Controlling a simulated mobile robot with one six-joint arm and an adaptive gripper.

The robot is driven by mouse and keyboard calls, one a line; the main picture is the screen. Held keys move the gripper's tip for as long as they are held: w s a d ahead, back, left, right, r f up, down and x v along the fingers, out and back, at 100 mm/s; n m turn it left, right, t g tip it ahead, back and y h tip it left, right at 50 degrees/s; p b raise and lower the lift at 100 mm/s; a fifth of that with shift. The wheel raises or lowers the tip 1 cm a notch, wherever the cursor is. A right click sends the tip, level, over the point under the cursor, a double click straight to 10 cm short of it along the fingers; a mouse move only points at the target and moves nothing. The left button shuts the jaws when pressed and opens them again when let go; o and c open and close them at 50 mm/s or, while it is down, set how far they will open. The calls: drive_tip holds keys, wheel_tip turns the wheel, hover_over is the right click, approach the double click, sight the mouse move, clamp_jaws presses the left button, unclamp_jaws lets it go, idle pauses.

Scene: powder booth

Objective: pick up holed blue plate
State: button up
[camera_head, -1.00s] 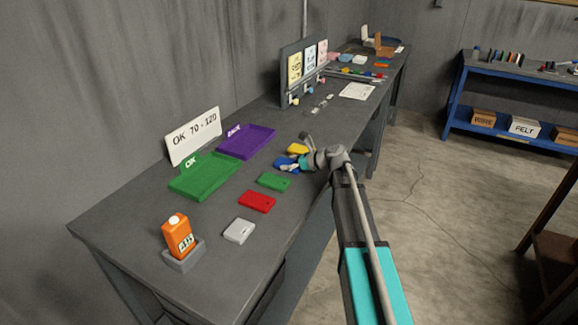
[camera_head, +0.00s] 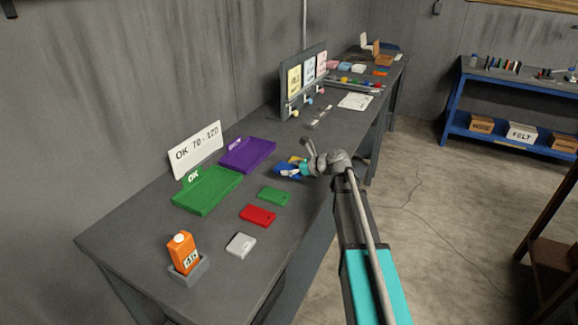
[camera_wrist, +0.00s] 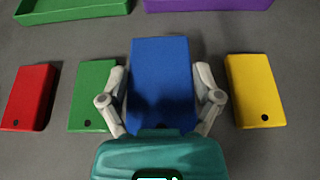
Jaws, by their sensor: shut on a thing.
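The blue plate (camera_wrist: 161,75) is between the two fingers of my gripper (camera_wrist: 161,95), which is shut on its sides. It looks larger and closer than the other plates, held a little above the bench. In the head view the blue plate (camera_head: 285,170) shows at my gripper (camera_head: 291,170), partly covering the yellow plate (camera_head: 295,159).
Green (camera_wrist: 97,95), red (camera_wrist: 29,97) and yellow (camera_wrist: 254,90) holed plates lie on the bench either side. A grey plate (camera_head: 241,245) is nearer. Green (camera_head: 207,202) and purple (camera_head: 262,158) trays lie at the back. An orange bottle (camera_head: 182,252) stands at front left.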

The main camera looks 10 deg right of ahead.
drive_tip(key=s+r+p, duration=0.7)
drive_tip(key=s+r, duration=0.1)
drive_tip(key=s, duration=0.4)
drive_tip(key=shift+s+d+f, duration=0.1)
drive_tip(key=shift+s, duration=0.1)
idle(0.6)
